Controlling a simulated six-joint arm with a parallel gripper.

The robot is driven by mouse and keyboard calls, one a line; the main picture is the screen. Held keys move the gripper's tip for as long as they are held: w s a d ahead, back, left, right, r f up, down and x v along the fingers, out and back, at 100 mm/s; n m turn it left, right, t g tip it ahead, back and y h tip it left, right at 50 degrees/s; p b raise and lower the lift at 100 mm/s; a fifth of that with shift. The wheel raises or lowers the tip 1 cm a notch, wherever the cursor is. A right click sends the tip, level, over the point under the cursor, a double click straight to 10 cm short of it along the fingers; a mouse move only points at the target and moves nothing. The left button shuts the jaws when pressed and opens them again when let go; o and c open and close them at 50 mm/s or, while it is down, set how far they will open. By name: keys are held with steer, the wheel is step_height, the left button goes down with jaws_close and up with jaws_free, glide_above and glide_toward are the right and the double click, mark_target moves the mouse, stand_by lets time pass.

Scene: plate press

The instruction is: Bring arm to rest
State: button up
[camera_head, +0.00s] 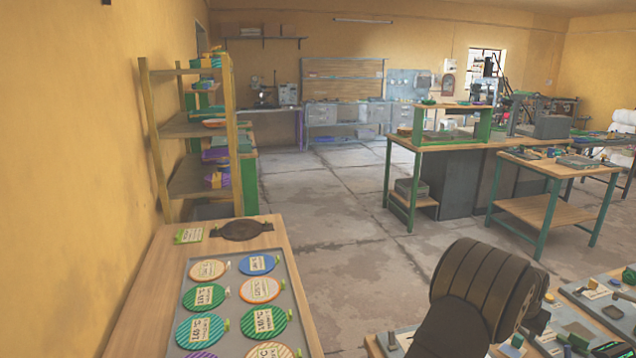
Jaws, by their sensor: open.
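Part of my arm (482,290), a dark ribbed link, rises from the bottom edge right of centre. It stands in front of the low workbench at the lower right. My gripper and its fingertips do not show in this view. On the wooden table at the lower left, a grey tray (222,266) holds several round labelled plates in two columns. Among them are a blue plate (257,263), a green plate (204,297) and a teal plate (199,330). The lowest plates are cut off by the picture's bottom edge.
A dark round plate (241,229) and a small green-edged card (188,236) lie behind the tray. A wooden shelf rack (236,150) stands beyond. The workbench at lower right (378,346) carries small parts. Bare floor (345,255) separates the tables.

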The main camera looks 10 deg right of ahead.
mark_target(518, 336)
steer(key=v, duration=0.8)
steer(key=x, duration=1.2)
steer(key=shift+f, duration=0.35)
steer(key=r, duration=0.5)
steer(key=shift+s+r, duration=0.15)
steer(key=shift+s, duration=0.25)
steer(key=s+a+r, duration=0.1)
steer(key=s+r, duration=0.6)
steer(key=s, duration=0.4)
steer(key=s+a+r+m+g, duration=0.15)
steer(key=s+a+m, duration=0.25)
steer(key=a, duration=0.8)
steer(key=shift+m, duration=0.3)
steer(key=w+f, duration=0.2)
steer(key=w, duration=0.2)
steer(key=w+f, duration=0.3)
steer(key=w, duration=0.1)
steer(key=w+f, duration=0.2)
steer(key=w, duration=0.2)
steer(key=shift+f, duration=0.3)
steer(key=s+r, duration=0.7)
steer(key=s, duration=0.5)
steer(key=w+d+n, duration=0.2)
steer(key=d, duration=0.4)
steer(key=shift+w+d+f, duration=0.15)
steer(key=shift+w+d, duration=0.05)
